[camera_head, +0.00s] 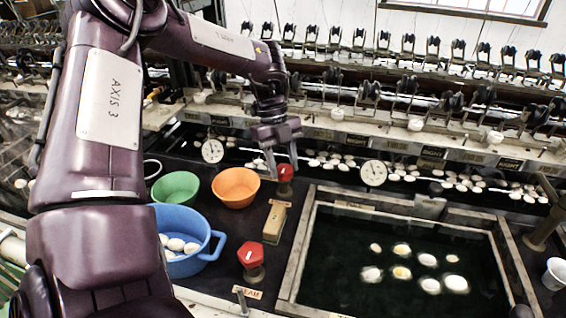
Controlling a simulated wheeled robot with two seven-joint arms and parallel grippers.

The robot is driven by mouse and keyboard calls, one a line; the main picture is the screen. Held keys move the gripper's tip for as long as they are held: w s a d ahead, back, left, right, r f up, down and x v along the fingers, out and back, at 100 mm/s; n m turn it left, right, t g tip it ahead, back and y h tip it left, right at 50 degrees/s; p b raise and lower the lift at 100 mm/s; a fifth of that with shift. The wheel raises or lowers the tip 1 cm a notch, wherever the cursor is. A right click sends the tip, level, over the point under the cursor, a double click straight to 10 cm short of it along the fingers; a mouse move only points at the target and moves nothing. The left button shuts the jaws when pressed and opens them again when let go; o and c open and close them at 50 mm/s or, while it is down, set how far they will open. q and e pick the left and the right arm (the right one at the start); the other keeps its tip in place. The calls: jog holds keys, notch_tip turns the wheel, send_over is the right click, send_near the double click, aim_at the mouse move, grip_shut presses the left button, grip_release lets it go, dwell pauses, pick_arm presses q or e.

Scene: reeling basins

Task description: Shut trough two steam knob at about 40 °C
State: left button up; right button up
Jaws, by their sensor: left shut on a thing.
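A red knob (286,172) stands on the dark bench at the back left corner of the water-filled basin (296,248). My left gripper (282,167) reaches down from above, its fingers around this knob and shut on it. A second red knob (250,254) stands nearer the front, beside the basin's left rim, with a partly hidden label reading "EAM". One white dial (373,173) is behind the basin, and another dial (212,151) is further left. Their readings are too small to tell. I cannot tell the knob's angle. My right gripper is out of view.
A blue basin (205,262) with white cocoons, a green bowl (176,186) and an orange bowl (236,187) stand left of the knobs. A tan block (274,224) lies between the knobs. Several cocoons float in the basin. Reeling machinery lines the back.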

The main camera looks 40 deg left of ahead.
pick_arm(q)
jog(key=o, duration=1)
jog(key=shift+c, duration=0.2)
jog(key=s+v, duration=0.1)
jog(key=v, duration=0.6)
jog(key=shift+w+r, duration=0.45)
jog(key=shift+w, duration=0.1)
jog(key=shift+a, duration=0.15)
